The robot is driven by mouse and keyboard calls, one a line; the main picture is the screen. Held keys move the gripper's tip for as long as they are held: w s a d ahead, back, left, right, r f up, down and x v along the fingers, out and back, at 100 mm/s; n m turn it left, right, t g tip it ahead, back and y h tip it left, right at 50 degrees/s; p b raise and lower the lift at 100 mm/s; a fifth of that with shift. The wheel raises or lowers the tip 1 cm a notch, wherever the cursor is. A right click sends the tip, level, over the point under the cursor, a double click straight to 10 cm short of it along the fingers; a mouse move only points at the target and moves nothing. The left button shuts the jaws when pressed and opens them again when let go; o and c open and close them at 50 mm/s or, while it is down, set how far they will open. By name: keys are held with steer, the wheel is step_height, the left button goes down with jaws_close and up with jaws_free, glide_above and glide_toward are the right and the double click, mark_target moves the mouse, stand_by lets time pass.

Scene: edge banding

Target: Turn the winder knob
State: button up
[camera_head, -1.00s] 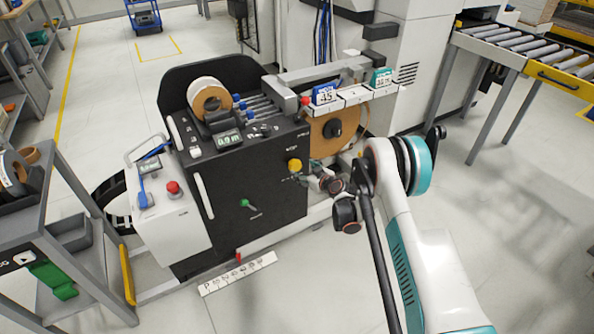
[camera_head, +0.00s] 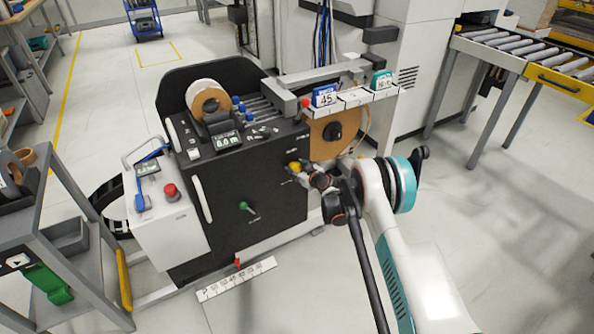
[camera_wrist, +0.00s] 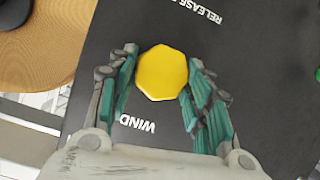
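The winder knob is yellow and many-sided, on the dark front panel of the machine. In the head view the knob (camera_head: 294,167) is at the panel's upper right, partly hidden by my gripper (camera_head: 304,172). In the wrist view the knob (camera_wrist: 162,73) fills the space between the fingertips of my gripper (camera_wrist: 163,58), face on. One finger is at each side of the knob, with a narrow gap at the left. The fingers look apart, not clearly pressed on it. The printed word "WIND" (camera_wrist: 138,124) shows between the fingers.
A brown tape roll (camera_head: 325,142) hangs just behind my gripper. A grey control box (camera_head: 168,222) with a red button stands at the left. Floor at the right is clear.

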steer(key=shift+a+n+t+h, duration=0.1)
steer(key=shift+n+t+h, duration=0.2)
steer(key=shift+n+h, duration=0.5)
steer(key=o, duration=1.1)
steer(key=shift+f, duration=0.1)
steer(key=shift+c, duration=0.2)
steer(key=shift+s, duration=0.1)
steer(key=v, duration=1.2)
steer(key=shift+f, duration=0.2)
